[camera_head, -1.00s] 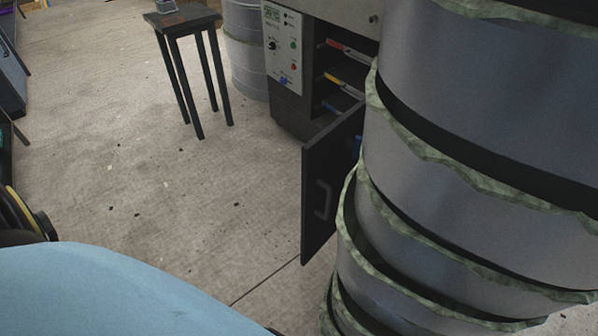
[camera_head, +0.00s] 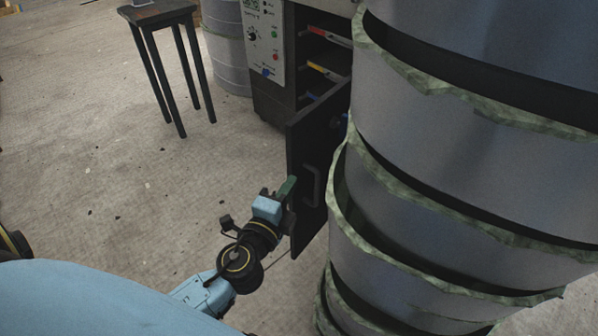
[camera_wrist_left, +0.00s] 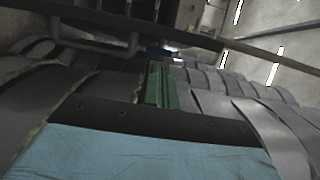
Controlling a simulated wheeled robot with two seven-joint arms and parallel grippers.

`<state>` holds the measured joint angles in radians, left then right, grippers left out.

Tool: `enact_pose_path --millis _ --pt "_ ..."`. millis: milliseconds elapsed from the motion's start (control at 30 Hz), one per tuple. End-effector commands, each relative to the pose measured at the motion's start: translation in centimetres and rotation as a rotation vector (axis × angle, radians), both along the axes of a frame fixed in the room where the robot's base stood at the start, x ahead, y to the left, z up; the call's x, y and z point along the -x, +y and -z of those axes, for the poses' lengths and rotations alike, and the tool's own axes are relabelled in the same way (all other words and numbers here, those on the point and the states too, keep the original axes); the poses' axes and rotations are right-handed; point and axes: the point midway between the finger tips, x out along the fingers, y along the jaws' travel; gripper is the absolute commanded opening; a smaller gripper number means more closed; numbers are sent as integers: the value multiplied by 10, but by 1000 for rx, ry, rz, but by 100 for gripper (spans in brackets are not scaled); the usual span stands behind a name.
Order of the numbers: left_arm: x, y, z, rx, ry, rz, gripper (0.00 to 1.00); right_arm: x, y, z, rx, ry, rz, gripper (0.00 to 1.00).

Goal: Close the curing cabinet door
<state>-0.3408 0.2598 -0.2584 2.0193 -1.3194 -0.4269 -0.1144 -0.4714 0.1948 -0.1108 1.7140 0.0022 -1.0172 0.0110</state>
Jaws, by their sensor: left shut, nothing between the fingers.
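The curing cabinet (camera_head: 267,88) stands at the back with its open bay showing shelves. My right gripper is not in view.
A tall stack of grey moulds with ragged green rims (camera_head: 450,165) fills the right side, close beside the door. A small dark table (camera_head: 157,13) and a grey drum (camera_head: 224,52) stand at the back. The floor to the left is open.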

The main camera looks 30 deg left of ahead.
Motion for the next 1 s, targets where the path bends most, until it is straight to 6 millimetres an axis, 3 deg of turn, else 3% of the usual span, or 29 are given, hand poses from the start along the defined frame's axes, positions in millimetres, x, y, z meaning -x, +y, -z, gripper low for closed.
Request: enact_pose_path --millis 533,700,1000 --pt "-82 7 0 0 0 0 0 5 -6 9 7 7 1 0" --pt "-94 8 0 0 2 0 0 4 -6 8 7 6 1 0" --pt "-96 8 0 1 2 0 0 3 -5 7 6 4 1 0"
